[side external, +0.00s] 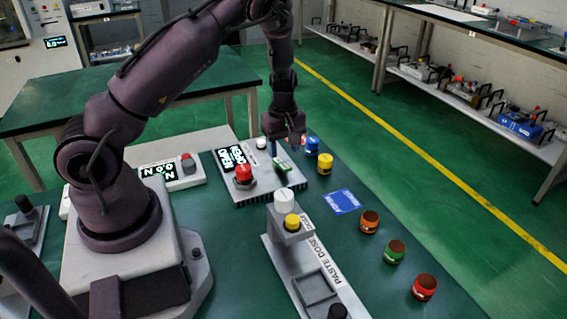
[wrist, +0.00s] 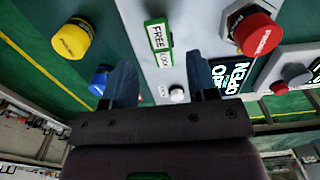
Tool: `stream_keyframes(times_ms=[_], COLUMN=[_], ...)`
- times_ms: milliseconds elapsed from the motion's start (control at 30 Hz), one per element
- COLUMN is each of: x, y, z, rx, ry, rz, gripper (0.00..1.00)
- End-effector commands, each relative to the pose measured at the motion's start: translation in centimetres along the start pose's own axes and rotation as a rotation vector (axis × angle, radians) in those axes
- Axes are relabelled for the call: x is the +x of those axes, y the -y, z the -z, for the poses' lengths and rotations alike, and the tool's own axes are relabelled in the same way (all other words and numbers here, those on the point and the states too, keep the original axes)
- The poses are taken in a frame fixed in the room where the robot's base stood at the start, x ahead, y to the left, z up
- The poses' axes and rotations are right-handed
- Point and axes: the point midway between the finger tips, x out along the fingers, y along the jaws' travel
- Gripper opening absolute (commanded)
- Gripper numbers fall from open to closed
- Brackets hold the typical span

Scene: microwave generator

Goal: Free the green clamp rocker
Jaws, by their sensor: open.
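The green clamp rocker (side external: 281,166) sits on top of a grey box (side external: 262,190). In the wrist view the green rocker (wrist: 156,22) shows beside FREE and LOCK lettering; which side is pressed I cannot tell. My gripper (side external: 285,143) is above the far part of the box, near the rocker and apart from it. In the wrist view my gripper (wrist: 162,80) is open, with nothing between its two blue-grey fingers. The rocker lies ahead of the gap between them.
A red button (side external: 244,174), a display (side external: 235,158) and a white button (side external: 261,143) share the box. Blue (side external: 312,144) and yellow (side external: 325,163) capped jars stand right of it. A paste doser (side external: 300,262) stands nearer. A blue mat (side external: 342,201) lies on the bench.

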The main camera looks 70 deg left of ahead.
Motion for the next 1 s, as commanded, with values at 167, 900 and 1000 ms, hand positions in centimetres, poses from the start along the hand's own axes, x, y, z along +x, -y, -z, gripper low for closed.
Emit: stream_keyframes(times_ms=[167,900,1000], x=[3.3,5.3,5.3], y=[0.1,0.0,0.0], z=[0.1,0.0,0.0], rx=[0.000,0.002,0.002], ry=[-0.001,0.000,-0.003], rz=[0.003,-0.001,0.000], gripper=[0.53,0.05,0.04])
